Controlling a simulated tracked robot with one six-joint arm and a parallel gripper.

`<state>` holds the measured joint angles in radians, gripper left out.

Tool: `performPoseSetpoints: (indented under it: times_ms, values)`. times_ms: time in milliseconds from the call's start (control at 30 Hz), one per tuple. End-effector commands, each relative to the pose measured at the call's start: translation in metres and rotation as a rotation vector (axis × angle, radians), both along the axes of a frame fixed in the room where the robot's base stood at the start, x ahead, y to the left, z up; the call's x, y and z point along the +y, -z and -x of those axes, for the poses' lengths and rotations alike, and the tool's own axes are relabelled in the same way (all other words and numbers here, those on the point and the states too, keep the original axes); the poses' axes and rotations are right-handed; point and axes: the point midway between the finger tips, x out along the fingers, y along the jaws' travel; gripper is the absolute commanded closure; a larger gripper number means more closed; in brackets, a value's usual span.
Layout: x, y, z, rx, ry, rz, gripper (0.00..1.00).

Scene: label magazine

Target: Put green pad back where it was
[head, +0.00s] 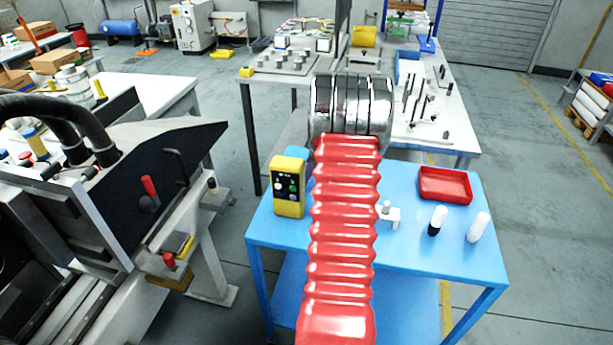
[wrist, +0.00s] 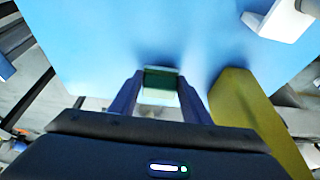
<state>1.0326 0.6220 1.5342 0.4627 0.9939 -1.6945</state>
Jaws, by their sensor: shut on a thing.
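In the wrist view my gripper (wrist: 160,92) is shut on the green pad (wrist: 161,80), a small dark green block with a paler lower part held between the two fingers. The blue table top (wrist: 110,35) lies beyond the pad; I cannot tell whether the pad touches it. In the head view my red ribbed arm and its silver end hide the gripper and the pad, over the blue table (head: 410,245).
A yellow control box (head: 289,186) stands left of my arm; its yellow side (wrist: 245,115) is close right of the gripper in the wrist view. A white bracket (head: 388,215), two cylinders (head: 438,220) (head: 478,227) and a red tray (head: 445,184) stand to the right.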

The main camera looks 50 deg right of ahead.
Motion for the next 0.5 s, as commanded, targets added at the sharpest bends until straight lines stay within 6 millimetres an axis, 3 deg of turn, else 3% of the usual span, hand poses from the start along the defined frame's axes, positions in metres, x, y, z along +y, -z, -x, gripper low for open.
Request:
performPoseSetpoints:
  times_ms: [100,500]
  values:
    - [0.0002,0.0092,0.0000,0.000,-0.001,-0.001,0.86]
    - [0.0003,0.0123,-0.0004,0.000,-0.002,0.001,0.86]
